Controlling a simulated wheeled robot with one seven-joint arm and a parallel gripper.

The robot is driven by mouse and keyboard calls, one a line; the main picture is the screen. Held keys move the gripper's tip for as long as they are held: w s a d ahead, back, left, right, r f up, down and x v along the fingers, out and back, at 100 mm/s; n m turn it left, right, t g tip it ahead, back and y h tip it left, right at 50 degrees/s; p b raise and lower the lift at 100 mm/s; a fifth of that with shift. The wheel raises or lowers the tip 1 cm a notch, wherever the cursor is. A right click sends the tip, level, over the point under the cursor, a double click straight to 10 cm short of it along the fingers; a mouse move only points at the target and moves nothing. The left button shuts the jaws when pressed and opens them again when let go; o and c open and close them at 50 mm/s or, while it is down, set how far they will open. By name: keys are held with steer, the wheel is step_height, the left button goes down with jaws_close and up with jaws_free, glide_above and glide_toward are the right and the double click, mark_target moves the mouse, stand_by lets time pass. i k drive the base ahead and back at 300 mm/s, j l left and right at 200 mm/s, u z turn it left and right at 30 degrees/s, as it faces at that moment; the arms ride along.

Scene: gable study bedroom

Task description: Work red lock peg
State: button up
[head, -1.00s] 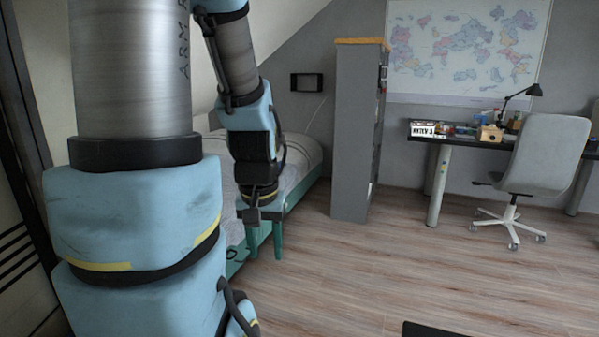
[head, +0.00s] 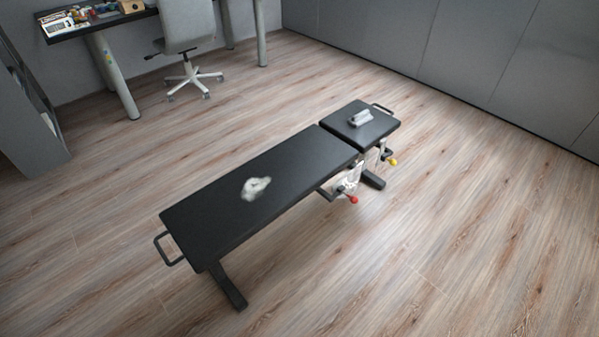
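The red lock peg (head: 353,199) is a small red knob low on the near side of a black bench (head: 215,215). It sticks out below the bench top, close to the gap between the long pad and the short pad, beside a white bracket (head: 347,181). A similar yellow peg (head: 393,161) is to its right, under the short pad (head: 352,134). The peg is too small here to tell how far it is pushed in or turned. My gripper is not in view now.
A white crumpled cloth-like thing (head: 255,187) lies on the long pad, and a small grey object (head: 361,117) on the short pad. A desk (head: 60,35) and a swivel chair (head: 187,30) stand at the back left. The floor (head: 430,250) around the bench is clear.

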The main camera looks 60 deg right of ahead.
mark_target(354, 200)
steer(key=z, duration=2.4)
